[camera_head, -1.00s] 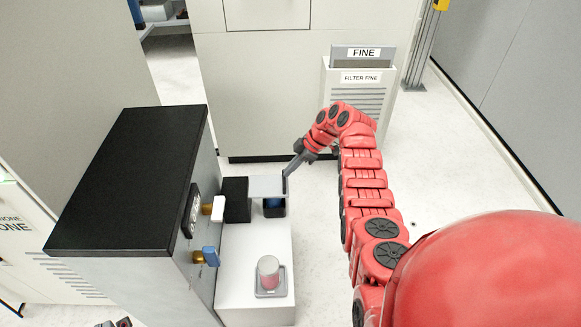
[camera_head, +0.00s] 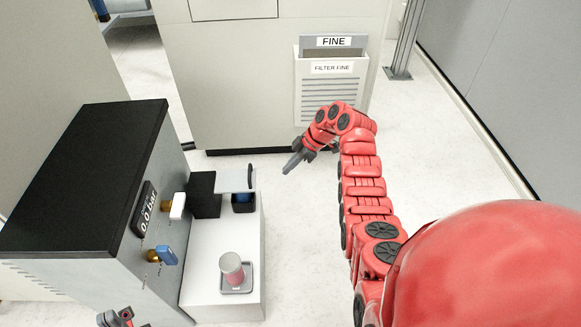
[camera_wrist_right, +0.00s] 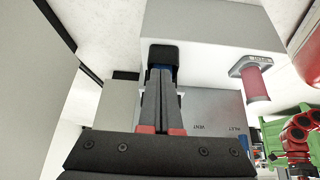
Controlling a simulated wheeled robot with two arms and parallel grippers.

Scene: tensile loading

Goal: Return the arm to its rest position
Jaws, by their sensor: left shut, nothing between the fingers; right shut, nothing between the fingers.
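My right arm (camera_head: 362,185) reaches out in the head view, bent at the top. Its gripper (camera_head: 288,170) points down-left, shut and empty, in the air right of the grey plate over the white ledge. In the right wrist view the two fingers (camera_wrist_right: 162,85) lie together with nothing between them. My left gripper (camera_head: 115,318) shows only partly at the bottom left edge; it is shut and empty, beside the grey cabinet.
The black-topped cabinet (camera_head: 80,175) has a "0.0 bar" display (camera_head: 147,208), a white handle (camera_head: 178,206) and a blue handle (camera_head: 167,255). The white ledge (camera_head: 215,245) bears a red cylinder (camera_head: 231,268) and a black block (camera_head: 204,196). Floor right of the ledge is clear.

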